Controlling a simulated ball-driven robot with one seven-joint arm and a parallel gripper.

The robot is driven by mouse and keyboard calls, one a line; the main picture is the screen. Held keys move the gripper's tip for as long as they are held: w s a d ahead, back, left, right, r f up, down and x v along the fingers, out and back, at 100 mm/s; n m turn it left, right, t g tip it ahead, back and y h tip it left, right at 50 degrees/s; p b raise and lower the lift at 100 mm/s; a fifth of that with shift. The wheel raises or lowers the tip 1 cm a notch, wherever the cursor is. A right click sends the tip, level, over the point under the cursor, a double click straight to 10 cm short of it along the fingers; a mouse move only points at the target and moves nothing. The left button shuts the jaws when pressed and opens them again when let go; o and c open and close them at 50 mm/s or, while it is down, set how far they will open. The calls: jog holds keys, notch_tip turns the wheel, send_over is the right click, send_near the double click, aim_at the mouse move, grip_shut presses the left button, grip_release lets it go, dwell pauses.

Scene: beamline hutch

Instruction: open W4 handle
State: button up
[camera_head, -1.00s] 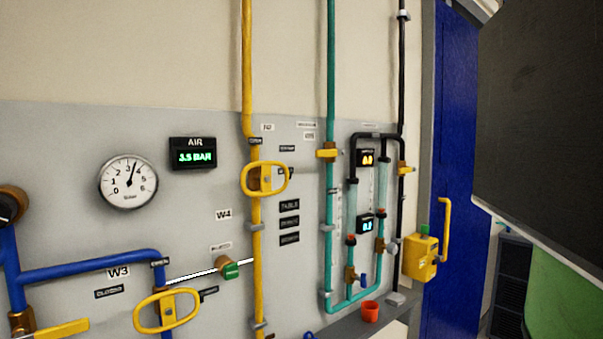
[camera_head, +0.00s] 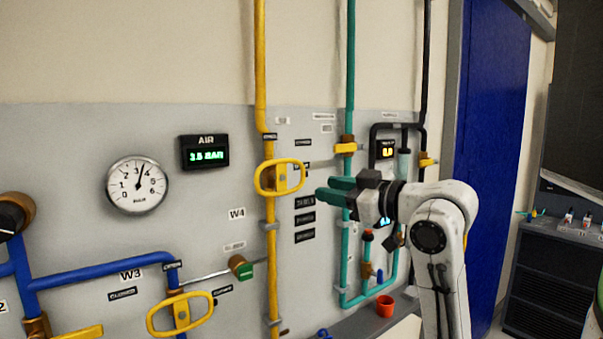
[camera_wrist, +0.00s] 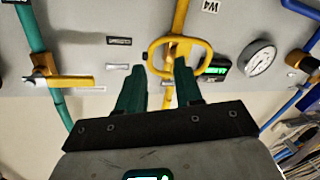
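The W4 handle (camera_head: 280,176) is a yellow oval loop on the yellow vertical pipe, with the W4 label (camera_head: 237,213) below and left of it. It also shows in the wrist view (camera_wrist: 205,50), just beyond my fingertips. My gripper (camera_head: 320,190) has two dark green fingers pointing left toward the handle, and in the head view a small gap shows between them and the loop. In the wrist view my gripper (camera_wrist: 160,66) is open, its fingers spread with nothing between them. Whether a fingertip touches the loop cannot be told.
Below is the W3 handle (camera_head: 181,313) on a blue pipe. A round gauge (camera_head: 137,185) and the AIR display (camera_head: 205,152) are at left. A teal pipe (camera_head: 349,80) with a yellow lever runs beside my arm.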

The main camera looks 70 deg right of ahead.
aim_at(303, 173)
jog(key=shift+n, duration=0.3)
jog(key=w+d+p, duration=0.1)
jog(key=w, duration=0.2)
jog(key=w+d+r+p, duration=0.1)
jog(key=w, duration=0.1)
jog(key=w+d+r+p, duration=0.1)
jog(key=w, duration=0.2)
jog(key=shift+w+d+r+p, duration=0.1)
jog(key=shift+w+d+p, duration=0.2)
jog(key=shift+w+d, duration=0.1)
jog(key=shift+c, duration=0.5)
jog(key=shift+s, duration=0.1)
grip_shut()
